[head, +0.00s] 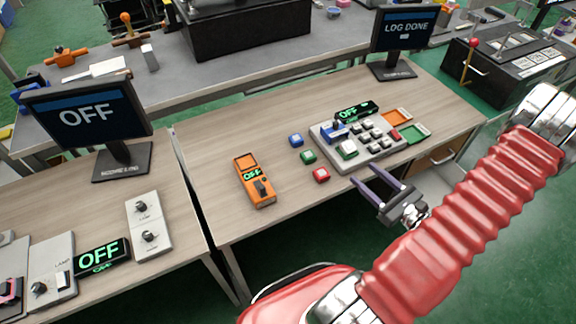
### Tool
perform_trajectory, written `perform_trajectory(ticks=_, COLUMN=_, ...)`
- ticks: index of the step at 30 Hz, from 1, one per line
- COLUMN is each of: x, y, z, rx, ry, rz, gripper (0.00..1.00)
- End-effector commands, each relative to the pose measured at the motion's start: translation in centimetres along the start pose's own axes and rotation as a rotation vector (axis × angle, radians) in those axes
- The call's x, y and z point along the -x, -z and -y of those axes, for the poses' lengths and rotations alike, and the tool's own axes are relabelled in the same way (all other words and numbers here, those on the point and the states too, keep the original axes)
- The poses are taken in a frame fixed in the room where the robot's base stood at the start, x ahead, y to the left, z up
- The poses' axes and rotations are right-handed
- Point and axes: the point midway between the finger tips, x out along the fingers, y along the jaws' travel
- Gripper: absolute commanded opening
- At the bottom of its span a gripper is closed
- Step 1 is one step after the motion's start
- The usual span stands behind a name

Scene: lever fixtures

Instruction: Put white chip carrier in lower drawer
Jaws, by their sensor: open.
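My gripper (364,173) is open and empty, its two dark fingers at the front edge of the middle desk. It is just in front of a grey panel (376,153). A whitish block with a greenish top (347,150) sits at the panel's near left corner; it may be the white chip carrier, but I cannot tell for sure. The fingers appear apart from it. A wooden drawer front (436,158) with a handle shows under the desk's right side, partly behind my red arm. I cannot tell whether it is the lower drawer.
Blue (296,139), green (308,157) and red (321,175) blocks lie left of the panel. An orange tray (398,117) and a green tray (416,132) lie at its right. An orange handheld device (254,180) and a monitor (402,35) stand on the same desk.

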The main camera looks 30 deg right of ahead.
Motion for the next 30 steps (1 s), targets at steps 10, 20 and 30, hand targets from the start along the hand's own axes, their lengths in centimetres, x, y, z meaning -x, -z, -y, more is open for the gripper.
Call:
perform_trajectory(ticks=10, x=-5.1, y=-6.3, z=-8.2, rx=0.231, ry=-0.436, rz=-0.052, gripper=0.51)
perform_trajectory(ticks=20, x=-6.3, y=-10.2, z=-16.1, rx=0.494, ry=-0.819, rz=-0.11, gripper=0.51)
perform_trajectory(ticks=30, x=-5.1, y=-12.9, z=-22.2, rx=0.818, ry=-1.16, rz=-0.167, gripper=0.51)
